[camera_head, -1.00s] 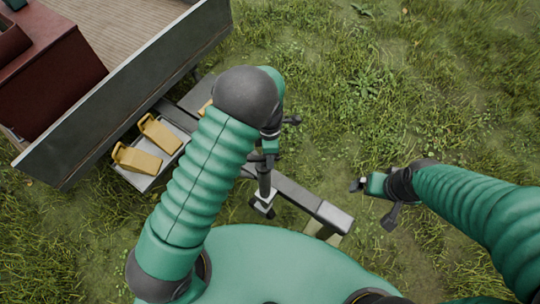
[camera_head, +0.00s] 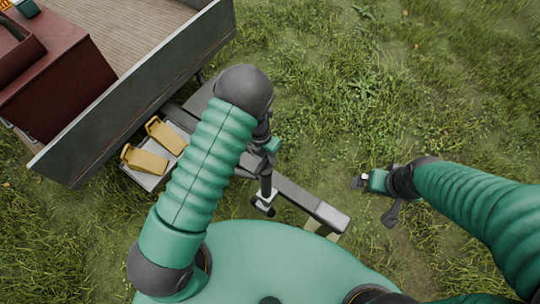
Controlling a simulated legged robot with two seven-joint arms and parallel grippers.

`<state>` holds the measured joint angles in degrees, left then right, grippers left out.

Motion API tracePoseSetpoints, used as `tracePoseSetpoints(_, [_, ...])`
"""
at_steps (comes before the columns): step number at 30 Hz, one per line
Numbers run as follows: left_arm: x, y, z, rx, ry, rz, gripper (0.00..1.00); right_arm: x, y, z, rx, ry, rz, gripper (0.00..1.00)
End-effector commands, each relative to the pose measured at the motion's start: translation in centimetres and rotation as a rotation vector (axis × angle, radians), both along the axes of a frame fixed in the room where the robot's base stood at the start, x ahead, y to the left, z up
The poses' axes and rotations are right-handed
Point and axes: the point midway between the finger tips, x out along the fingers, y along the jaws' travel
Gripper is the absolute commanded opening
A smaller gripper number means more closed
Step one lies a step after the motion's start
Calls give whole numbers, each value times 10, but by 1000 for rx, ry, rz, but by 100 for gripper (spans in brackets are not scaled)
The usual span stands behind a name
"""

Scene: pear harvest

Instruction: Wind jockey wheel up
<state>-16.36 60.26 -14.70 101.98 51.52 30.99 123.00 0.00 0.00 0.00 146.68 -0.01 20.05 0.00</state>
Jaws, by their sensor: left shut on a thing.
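The jockey wheel's dark upright tube (camera_head: 266,184) stands clamped beside the grey trailer drawbar (camera_head: 305,204). A pale clamp (camera_head: 264,200) shows low on the tube. My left gripper (camera_head: 266,148) is at the top of the tube, shut on what appears to be the jockey wheel's crank handle; my own arm hides most of the handle. The wheel itself cannot be made out. My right gripper (camera_head: 360,182) hangs over the grass to the right of the drawbar, apart from it; its jaw gap is too small to judge.
The trailer bed (camera_head: 125,95) with its grey side wall fills the upper left and carries a dark red box (camera_head: 70,90). Two yellow wheel chocks (camera_head: 145,160) sit on a tray by the drawbar. Open grass lies to the right.

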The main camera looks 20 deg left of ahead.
Motion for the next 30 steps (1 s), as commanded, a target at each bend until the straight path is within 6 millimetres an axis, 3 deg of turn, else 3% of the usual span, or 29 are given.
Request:
tracePoseSetpoints(18, [3, 14, 4, -1, -6, 588, 0, 0, 0, 36, 0, 0, 0, 100])
tracePoseSetpoints(24, [2, 18, 2, -1, -6, 779, 0, 0, 0, 38, 0, 0, 0, 100])
tracePoseSetpoints(30, [0, 21, -1, -2, -5, 968, 0, 0, 0, 29, 0, 0, 0, 100])
